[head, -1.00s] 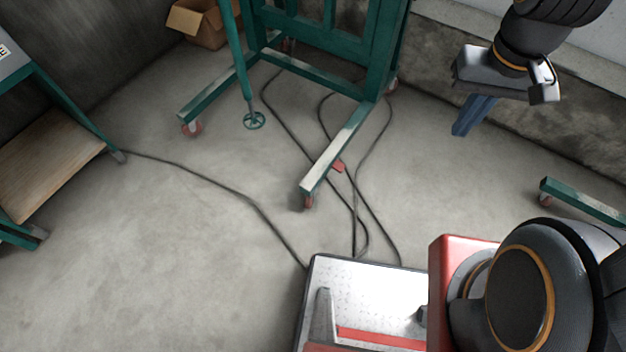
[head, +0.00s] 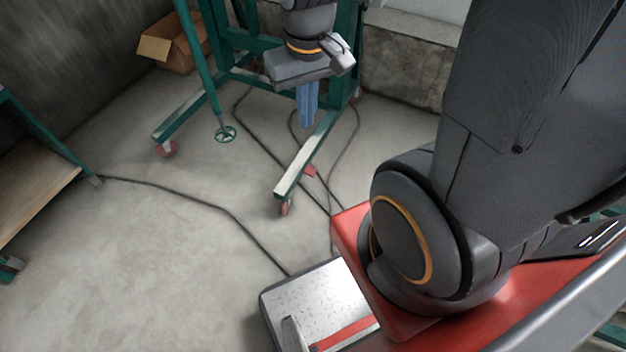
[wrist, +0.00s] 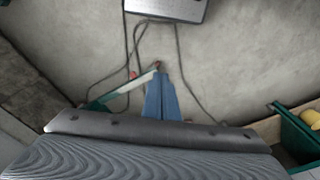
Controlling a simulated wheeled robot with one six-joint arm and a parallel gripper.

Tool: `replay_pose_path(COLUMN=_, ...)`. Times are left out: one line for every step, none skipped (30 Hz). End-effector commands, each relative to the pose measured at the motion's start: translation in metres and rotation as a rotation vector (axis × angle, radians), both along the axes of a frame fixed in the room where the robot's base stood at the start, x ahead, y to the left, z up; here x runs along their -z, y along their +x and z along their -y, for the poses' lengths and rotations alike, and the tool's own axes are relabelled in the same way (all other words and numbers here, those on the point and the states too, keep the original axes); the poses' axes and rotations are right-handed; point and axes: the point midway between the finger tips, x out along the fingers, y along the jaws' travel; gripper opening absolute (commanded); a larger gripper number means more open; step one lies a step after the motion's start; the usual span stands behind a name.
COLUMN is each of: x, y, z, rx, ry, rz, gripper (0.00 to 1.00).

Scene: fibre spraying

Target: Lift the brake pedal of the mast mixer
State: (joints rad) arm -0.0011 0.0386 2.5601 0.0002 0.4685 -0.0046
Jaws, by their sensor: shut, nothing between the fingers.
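The mast mixer is a green wheeled frame; its near leg (head: 305,155) reaches toward me and ends over a reddish caster (head: 286,208). A small red pedal (head: 310,171) sticks out low at the right side of this leg. In the wrist view a small red patch, likely the pedal (wrist: 132,74), shows left of the fingers beside the leg (wrist: 122,87). My gripper (head: 307,122) has blue fingers pointing down, shut and empty. It hangs in front of the frame, above the pedal in the head picture and apart from it. The fingers (wrist: 158,76) cover part of the leg in the wrist view.
Black cables (head: 265,150) run over the floor around the leg. A cardboard box (head: 172,45) lies at the back, a wooden-shelved table (head: 35,185) at left.

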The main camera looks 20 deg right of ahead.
Motion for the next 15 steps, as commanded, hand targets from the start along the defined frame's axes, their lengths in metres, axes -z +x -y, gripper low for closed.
replay_pose_path(x=0.0, y=0.0, z=0.0, rx=0.0, ry=0.0, rz=0.0, gripper=0.0)
replay_pose_path(x=0.0, y=0.0, z=0.0, rx=0.0, ry=0.0, rz=0.0, gripper=0.0)
replay_pose_path(x=0.001, y=0.0, z=0.0, rx=0.002, ry=0.001, rz=-0.001, gripper=0.0)
replay_pose_path(x=0.003, y=0.001, z=0.0, rx=0.006, ry=0.001, rz=-0.004, gripper=0.0)
replay_pose_path(x=0.005, y=0.002, z=0.001, rx=0.013, ry=0.004, rz=-0.008, gripper=0.0)
replay_pose_path(x=0.011, y=0.004, z=0.002, rx=0.026, ry=0.009, rz=-0.017, gripper=0.0)
replay_pose_path(x=0.017, y=0.005, z=0.003, rx=0.04, ry=0.013, rz=-0.027, gripper=0.0)
replay_pose_path(x=0.024, y=0.007, z=0.005, rx=0.058, ry=0.018, rz=-0.038, gripper=0.0)
replay_pose_path(x=0.035, y=0.01, z=0.008, rx=0.088, ry=0.029, rz=-0.056, gripper=0.0)
replay_pose_path(x=0.045, y=0.013, z=0.012, rx=0.113, ry=0.038, rz=-0.073, gripper=0.0)
replay_pose_path(x=0.056, y=0.016, z=0.014, rx=0.143, ry=0.049, rz=-0.092, gripper=0.0)
replay_pose_path(x=0.072, y=0.021, z=0.017, rx=0.185, ry=0.065, rz=-0.117, gripper=0.0)
replay_pose_path(x=0.084, y=0.025, z=0.02, rx=0.219, ry=0.079, rz=-0.139, gripper=0.0)
replay_pose_path(x=0.097, y=0.029, z=0.022, rx=0.254, ry=0.094, rz=-0.16, gripper=0.0)
replay_pose_path(x=0.113, y=0.033, z=0.024, rx=0.301, ry=0.115, rz=-0.191, gripper=0.0)
